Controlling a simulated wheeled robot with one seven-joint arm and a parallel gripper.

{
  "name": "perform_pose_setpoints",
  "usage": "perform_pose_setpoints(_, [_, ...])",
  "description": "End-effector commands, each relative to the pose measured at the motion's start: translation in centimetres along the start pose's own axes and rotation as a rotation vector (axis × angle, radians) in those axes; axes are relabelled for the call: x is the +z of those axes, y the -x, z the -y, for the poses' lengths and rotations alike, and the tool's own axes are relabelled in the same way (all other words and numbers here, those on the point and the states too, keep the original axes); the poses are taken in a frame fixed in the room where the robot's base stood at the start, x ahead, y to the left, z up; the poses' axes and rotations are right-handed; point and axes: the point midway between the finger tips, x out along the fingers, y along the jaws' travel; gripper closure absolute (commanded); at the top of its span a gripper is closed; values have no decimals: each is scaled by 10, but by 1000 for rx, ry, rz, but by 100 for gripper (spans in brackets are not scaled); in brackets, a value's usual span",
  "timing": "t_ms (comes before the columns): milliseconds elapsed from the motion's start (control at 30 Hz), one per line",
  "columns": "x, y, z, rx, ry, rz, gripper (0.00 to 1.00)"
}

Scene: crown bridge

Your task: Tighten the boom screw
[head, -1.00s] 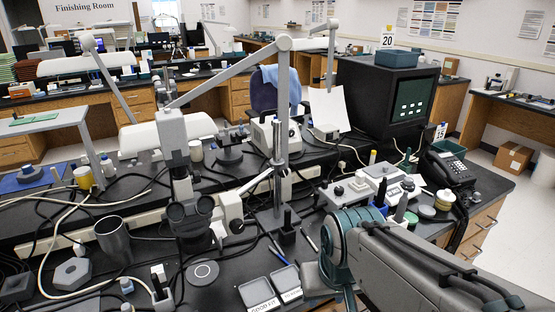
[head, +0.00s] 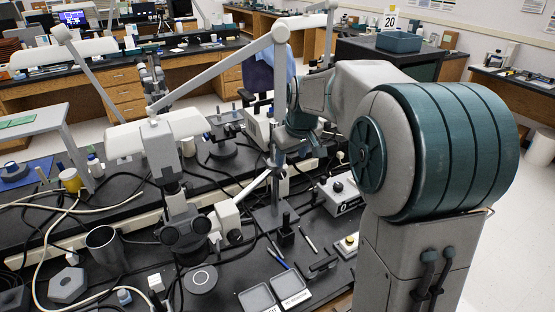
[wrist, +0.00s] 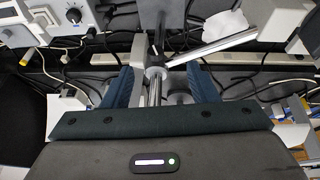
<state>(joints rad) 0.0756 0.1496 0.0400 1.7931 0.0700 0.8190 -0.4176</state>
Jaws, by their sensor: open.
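The boom stand's upright post (head: 281,90) rises from a square base (head: 272,217) on the black bench, with a jointed arm running left from its top. In the wrist view, my gripper (wrist: 160,88) is open, its two blue fingers apart on either side of a metal post (wrist: 154,92). A small round grey part (wrist: 157,72) sits on that post between the fingers; I cannot tell whether it is the boom screw. A bright metal bar (wrist: 212,46) runs from there to the upper right. In the head view my wrist is beside the post and the fingertips are not clear.
The microscope (head: 183,232) stands left of the post. Labelled trays (head: 258,298), pens and a small grey control box (head: 340,194) lie near the base. Cables cross the bench. A black cabinet with a blue bin (head: 399,41) stands behind my arm.

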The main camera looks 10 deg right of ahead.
Motion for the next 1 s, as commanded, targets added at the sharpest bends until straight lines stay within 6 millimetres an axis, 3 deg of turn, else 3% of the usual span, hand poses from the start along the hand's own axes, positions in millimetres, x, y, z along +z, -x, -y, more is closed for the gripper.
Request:
perform_pose_setpoints(133, [-25,-6,-11,-2,34,-16,47])
perform_pose_setpoints(367, [-31,-24,-14,-3,46,-18,47])
perform_pose_setpoints(800, [-32,-109,-13,-3,45,-17,47])
perform_pose_setpoints(1000, [-33,-135,-13,-2,45,-19,47])
